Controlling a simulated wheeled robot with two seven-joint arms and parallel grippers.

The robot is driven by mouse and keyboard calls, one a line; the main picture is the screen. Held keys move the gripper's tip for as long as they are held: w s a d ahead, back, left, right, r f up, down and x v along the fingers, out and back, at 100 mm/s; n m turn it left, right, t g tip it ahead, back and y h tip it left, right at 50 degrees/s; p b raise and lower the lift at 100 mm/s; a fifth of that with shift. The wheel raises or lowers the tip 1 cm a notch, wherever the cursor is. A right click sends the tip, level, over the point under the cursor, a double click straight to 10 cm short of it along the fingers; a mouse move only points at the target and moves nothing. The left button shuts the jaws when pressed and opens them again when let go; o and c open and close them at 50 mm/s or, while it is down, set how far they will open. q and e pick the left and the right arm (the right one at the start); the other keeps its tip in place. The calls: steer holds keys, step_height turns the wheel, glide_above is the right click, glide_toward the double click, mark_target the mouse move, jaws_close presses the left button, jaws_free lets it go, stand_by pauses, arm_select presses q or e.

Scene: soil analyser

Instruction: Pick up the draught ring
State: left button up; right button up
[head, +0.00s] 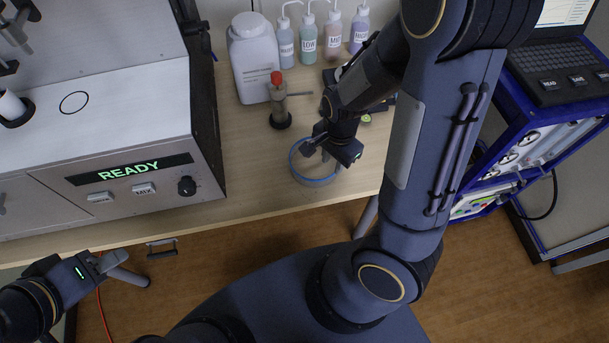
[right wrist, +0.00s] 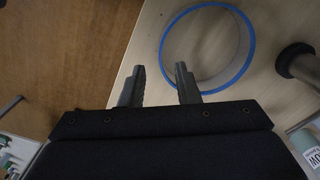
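The draught ring (head: 292,163) is a round band with a blue rim, standing on the wooden bench near its front edge. It also shows in the right wrist view (right wrist: 252,48). My right gripper (head: 322,158) is at the ring, pointing down, and hides part of it in the head view. In the right wrist view my right gripper (right wrist: 160,70) is open, one finger outside the ring and the other overlapping its inside. Contact and finger height are unclear. My left gripper (head: 110,262) is away at the lower left, in front of the bench; its finger gap is unclear.
A red-topped tube on a dark round base (head: 279,100) stands behind the ring. A white jug (head: 253,60) and several wash bottles stand further back. The analyser (head: 110,150), showing READY, is to the left. Bench around the ring's front is clear.

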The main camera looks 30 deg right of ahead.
mark_target(333, 175)
steer(key=shift+m, duration=0.3)
steer(key=f, duration=0.2)
steer(key=f+b, duration=0.1)
steer(key=f, duration=0.5)
steer(key=shift+w+d+f, duration=0.1)
steer(key=shift+d+f, duration=0.15)
steer(key=shift+d, duration=0.15)
steer(key=shift+c, duration=0.3)
jaws_close()
